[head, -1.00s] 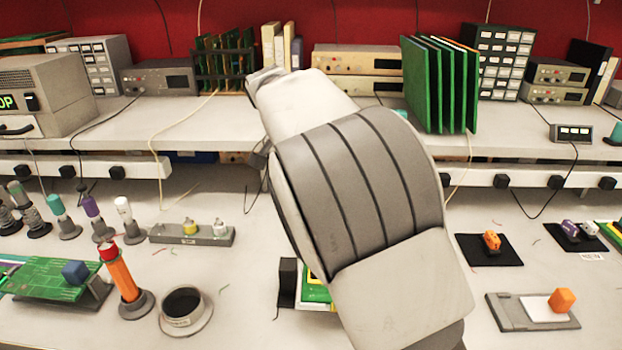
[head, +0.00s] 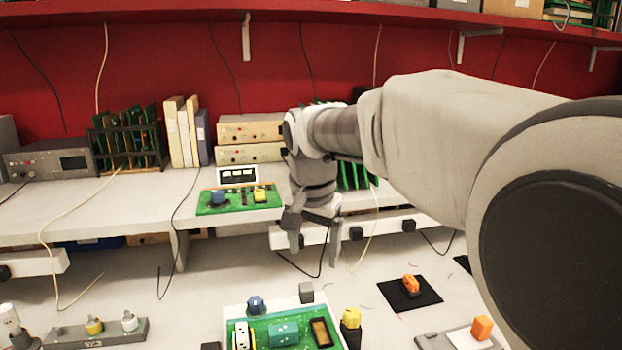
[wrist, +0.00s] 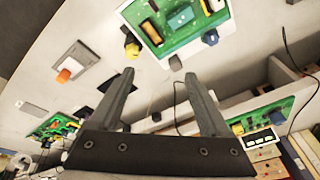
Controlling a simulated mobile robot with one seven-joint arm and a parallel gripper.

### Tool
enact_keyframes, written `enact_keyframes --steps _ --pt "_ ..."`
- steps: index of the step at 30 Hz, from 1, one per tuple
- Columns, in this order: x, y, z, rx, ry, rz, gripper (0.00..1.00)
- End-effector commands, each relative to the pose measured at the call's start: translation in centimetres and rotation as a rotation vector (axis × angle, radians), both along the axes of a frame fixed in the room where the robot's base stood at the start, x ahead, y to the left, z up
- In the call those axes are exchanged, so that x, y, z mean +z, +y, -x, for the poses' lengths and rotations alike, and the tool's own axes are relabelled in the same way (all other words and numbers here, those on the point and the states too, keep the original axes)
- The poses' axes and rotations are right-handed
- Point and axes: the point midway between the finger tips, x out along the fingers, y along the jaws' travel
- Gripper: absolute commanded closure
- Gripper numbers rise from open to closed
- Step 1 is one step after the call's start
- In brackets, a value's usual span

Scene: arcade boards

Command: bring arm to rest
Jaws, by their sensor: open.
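My arm reaches across the right half of the head view. My gripper (head: 315,232) hangs downward in front of the shelf edge, above the bench. In the wrist view my gripper (wrist: 160,88) shows two dark fingers spread apart with nothing between them. A green circuit board in a white tray (head: 282,330) lies on the bench below and in front of the gripper. It also shows at the top of the wrist view (wrist: 160,45).
A smaller green board (head: 240,203) lies on the shelf (head: 140,200) left of the gripper. An orange part on a black mat (head: 410,286) and an orange block (head: 482,327) lie to the right. A grey holder (head: 97,333) stands front left. Bench between is mostly clear.

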Motion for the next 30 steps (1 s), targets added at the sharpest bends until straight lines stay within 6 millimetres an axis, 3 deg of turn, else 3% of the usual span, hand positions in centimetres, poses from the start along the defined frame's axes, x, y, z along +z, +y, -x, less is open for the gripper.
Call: enact_keyframes --steps 1,6,15,22,30 --pt "0.5 -1.8 1.3 0.016 -0.007 -0.016 0.19" --pt "1.2 -6.0 5.6 0.106 -0.043 -0.039 0.19" --pt "0.4 -11.2 14.1 0.263 -0.142 0.001 0.19" --pt "-2.0 -13.4 19.6 0.361 -0.206 0.090 0.19" --pt "-3.7 -14.1 21.9 0.408 -0.228 0.149 0.19"
